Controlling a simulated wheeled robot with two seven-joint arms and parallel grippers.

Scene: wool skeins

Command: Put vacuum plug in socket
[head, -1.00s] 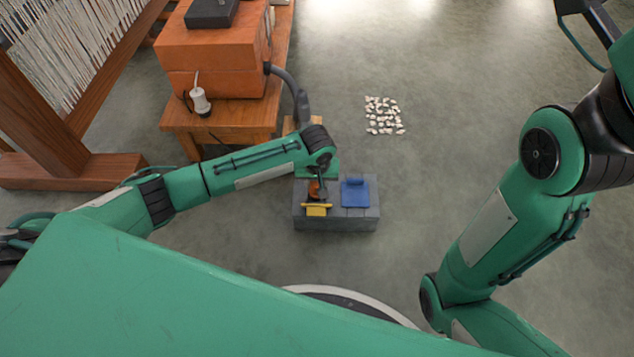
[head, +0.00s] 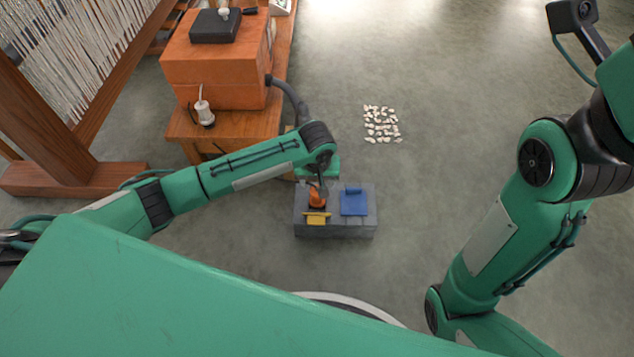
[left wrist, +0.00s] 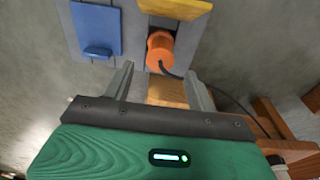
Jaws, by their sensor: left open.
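The orange plug (head: 317,197) stands at the left socket of a grey socket block (head: 335,230) on the floor. It also shows in the left wrist view (left wrist: 160,48), with a black cord trailing from it. How deep it sits is hidden. A yellow lid (head: 317,218) is tipped open beside it. A blue lid (head: 354,203) covers the other socket. My left gripper (left wrist: 160,75) is open, and the plug lies just beyond and between its fingertips, apparently apart from them. My right gripper is out of view; only its arm shows at the right.
A wooden bench (head: 235,130) with an orange box (head: 215,62) and a grey hose (head: 292,98) stands behind my left arm. A wooden loom (head: 75,95) is at the left. Several pale pieces (head: 382,124) lie on the floor. The floor right of the block is clear.

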